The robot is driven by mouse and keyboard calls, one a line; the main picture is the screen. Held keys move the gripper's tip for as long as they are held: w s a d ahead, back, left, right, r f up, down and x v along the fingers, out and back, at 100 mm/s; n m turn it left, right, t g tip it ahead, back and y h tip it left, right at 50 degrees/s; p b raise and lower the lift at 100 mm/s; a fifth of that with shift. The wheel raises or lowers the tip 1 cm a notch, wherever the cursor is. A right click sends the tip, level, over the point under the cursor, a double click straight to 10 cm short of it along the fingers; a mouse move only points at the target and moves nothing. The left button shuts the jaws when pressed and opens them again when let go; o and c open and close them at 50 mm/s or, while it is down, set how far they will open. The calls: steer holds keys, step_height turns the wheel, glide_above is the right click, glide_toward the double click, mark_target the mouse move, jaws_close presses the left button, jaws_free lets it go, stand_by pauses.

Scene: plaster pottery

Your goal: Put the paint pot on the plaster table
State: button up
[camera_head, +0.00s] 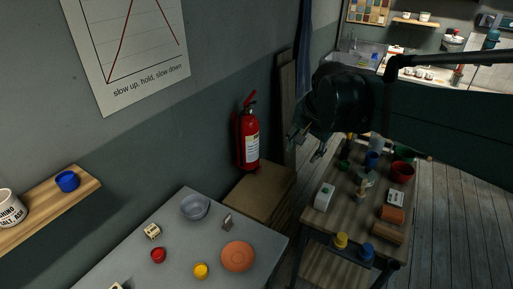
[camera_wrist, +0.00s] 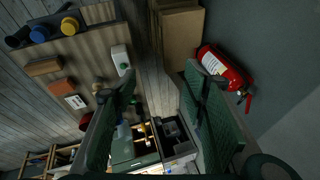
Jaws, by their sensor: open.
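Small paint pots show in several places, and I cannot tell which one is meant. A red pot (camera_head: 158,255) and a yellow pot (camera_head: 201,271) stand on the grey-topped table (camera_head: 178,232), which looks like the plaster table. A blue pot (camera_head: 67,181) sits on the wall shelf. Another yellow pot (camera_head: 341,240) and blue pot (camera_head: 366,251) stand at the wooden table's near end; this yellow pot (camera_wrist: 69,25) and blue pot (camera_wrist: 38,34) also show in the wrist view. My gripper (camera_head: 308,145) is open and empty, high between the two tables; its fingers (camera_wrist: 158,73) frame the wrist view.
The grey table also holds a grey bowl (camera_head: 195,206), an orange dish (camera_head: 238,256) and small blocks. The wooden table (camera_head: 325,262) is crowded with pots and blocks. A red fire extinguisher (camera_head: 249,140) hangs by cardboard (camera_head: 262,190). Bare grey surface lies between the grey table's items.

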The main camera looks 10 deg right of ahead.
steer(key=s+a+f+n+t, duration=0.1)
steer(key=s+a+n, duration=0.3)
steer(key=s, duration=0.4)
steer(key=s+a+f+n+t, duration=0.1)
steer(key=s+a+f+n, duration=0.3)
steer(key=s, duration=0.4)
steer(key=a+n, duration=0.1)
steer(key=n, duration=0.1)
steer(key=shift+s+a+f+n+y, duration=0.3)
steer(key=shift+s+n+y, duration=0.05)
steer(key=shift+n+y, duration=0.05)
